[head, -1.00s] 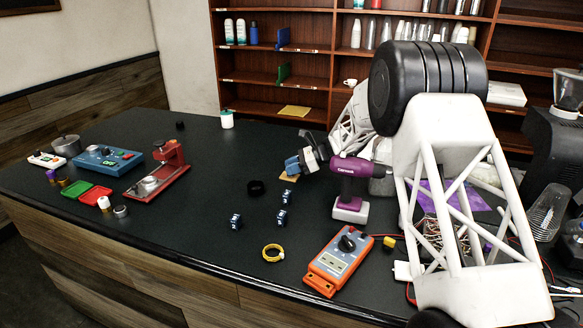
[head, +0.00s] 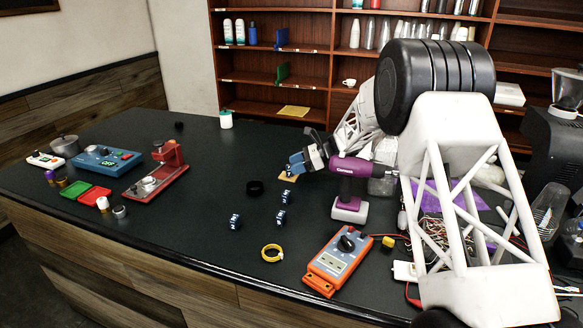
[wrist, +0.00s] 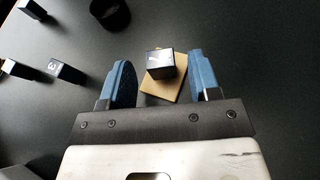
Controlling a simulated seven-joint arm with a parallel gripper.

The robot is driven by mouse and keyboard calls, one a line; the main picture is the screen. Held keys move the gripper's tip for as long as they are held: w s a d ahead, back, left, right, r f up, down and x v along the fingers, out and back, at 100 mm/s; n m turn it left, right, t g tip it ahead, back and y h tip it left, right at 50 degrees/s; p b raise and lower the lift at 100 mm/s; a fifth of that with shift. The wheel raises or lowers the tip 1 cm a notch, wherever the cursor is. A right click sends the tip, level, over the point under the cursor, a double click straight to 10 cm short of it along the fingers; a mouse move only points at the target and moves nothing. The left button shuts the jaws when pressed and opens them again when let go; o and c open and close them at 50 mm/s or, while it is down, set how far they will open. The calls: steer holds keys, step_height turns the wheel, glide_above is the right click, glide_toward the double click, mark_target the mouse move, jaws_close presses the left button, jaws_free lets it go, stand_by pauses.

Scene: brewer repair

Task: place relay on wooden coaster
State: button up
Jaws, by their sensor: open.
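A dark relay (wrist: 160,63) with a pale marking on its side sits at the wooden coaster (wrist: 166,90) in the wrist view, over its far part. It appears to rest on the coaster; the exact contact is hard to tell. The tan coaster also shows in the head view (head: 288,178), partly behind my gripper (head: 302,163). In the wrist view, my gripper (wrist: 161,75) is open, with one blue finger on each side of the relay and a visible gap on both sides.
Three other relays (head: 287,196) (head: 281,217) (head: 235,221) stand on the dark counter near a black ring (head: 255,187). A purple drill (head: 350,187) stands close right of my gripper.

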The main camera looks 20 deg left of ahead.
steer(key=v, duration=0.2)
steer(key=shift+w+d+r, duration=0.15)
steer(key=shift+d, duration=0.2)
step_height(320, 180, up, 7)
stand_by(0.6)
